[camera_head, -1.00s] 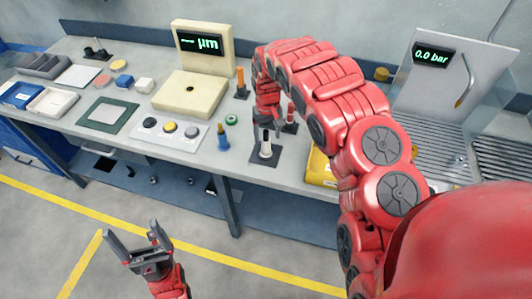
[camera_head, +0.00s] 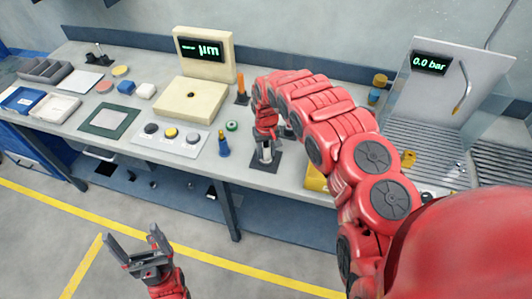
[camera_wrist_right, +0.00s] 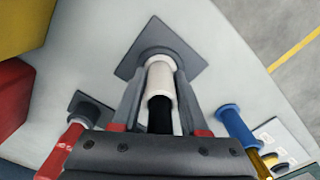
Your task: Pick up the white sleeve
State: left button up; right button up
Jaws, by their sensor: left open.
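The white sleeve (camera_wrist_right: 161,80) sits upright around a black post on a dark square base (camera_wrist_right: 135,62), seen from above in the right wrist view. In the head view the sleeve (camera_head: 266,152) is partly hidden under my right gripper (camera_head: 265,140). My right gripper's fingers (camera_wrist_right: 160,85) stand on either side of the sleeve, close to its walls. I cannot tell whether they touch it. My left gripper (camera_head: 136,243) is open and empty in front of the bench, over the floor.
A blue peg-shaped part (camera_head: 223,145) stands left of the sleeve; it also shows in the right wrist view (camera_wrist_right: 236,125). A red part (camera_wrist_right: 66,140) stands on another dark base. A button panel (camera_head: 171,138) and cream gauge (camera_head: 190,100) lie further left.

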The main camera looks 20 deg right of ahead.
grip_shut()
jog(key=shift+w+r, duration=0.1)
jog(key=shift+r, duration=0.1)
